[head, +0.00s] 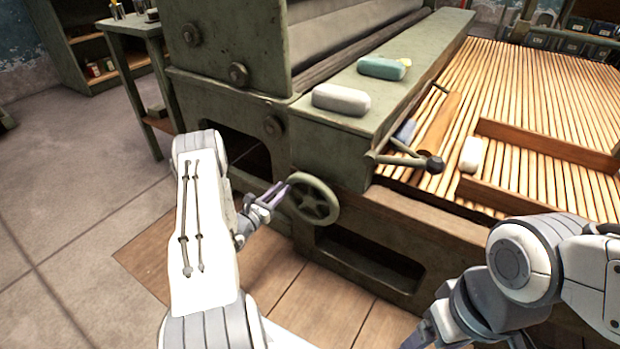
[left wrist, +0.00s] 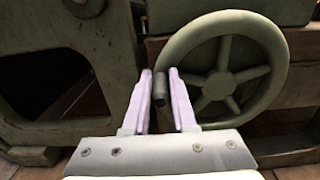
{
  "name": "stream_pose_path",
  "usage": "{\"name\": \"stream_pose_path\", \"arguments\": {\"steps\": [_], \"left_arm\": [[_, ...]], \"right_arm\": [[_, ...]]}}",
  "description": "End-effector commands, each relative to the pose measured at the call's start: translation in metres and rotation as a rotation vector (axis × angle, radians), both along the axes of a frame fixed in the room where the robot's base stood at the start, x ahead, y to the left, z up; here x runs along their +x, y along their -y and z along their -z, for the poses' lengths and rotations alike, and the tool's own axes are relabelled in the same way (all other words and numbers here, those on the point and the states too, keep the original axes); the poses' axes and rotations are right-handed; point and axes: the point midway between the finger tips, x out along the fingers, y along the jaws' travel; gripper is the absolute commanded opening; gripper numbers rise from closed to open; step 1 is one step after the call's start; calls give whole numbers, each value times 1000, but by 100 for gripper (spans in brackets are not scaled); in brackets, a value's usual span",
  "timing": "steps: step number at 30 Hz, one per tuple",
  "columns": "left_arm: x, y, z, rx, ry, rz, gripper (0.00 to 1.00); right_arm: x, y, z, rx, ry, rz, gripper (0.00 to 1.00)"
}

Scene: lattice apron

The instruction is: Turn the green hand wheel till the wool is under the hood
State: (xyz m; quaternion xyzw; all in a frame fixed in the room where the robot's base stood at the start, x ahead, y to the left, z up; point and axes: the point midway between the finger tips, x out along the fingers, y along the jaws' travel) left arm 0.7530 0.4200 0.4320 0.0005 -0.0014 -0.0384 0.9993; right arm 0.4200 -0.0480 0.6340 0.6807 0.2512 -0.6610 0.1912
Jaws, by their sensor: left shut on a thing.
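The green hand wheel (head: 313,200) is on the side of the green machine and also fills the right of the left wrist view (left wrist: 262,75). My left gripper (head: 270,196) is at its left rim. A white rounded block (head: 470,153), perhaps the wool, lies on the slatted lattice, outside the green cover (head: 400,85) that may be the hood. My right gripper (head: 428,330) is low at the bottom edge, partly cut off; its opening is unclear.
A pale grey block (head: 341,99) and a teal block (head: 383,68) lie on the cover. Wooden rails (head: 548,145) stand on the lattice. A side table (head: 132,30) is at the left; floor there is clear.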

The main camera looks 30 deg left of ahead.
Motion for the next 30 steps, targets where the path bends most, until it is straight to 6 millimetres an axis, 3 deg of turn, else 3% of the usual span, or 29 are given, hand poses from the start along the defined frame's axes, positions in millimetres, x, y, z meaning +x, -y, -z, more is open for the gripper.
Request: {"name": "stream_pose_path", "arguments": {"steps": [8, 19, 30], "left_arm": [[-1, 19, -28, -6, -7, 10, 0], [-2, 25, -25, -7, -14, 13, 0], [-6, 54, -47, -10, -18, 15, 0]], "right_arm": [[0, 0, -32, 0, 0, 0, 80], [0, 0, -32, 0, 0, 0, 80], [0, 0, -62, 0, 0, 0, 80]]}}
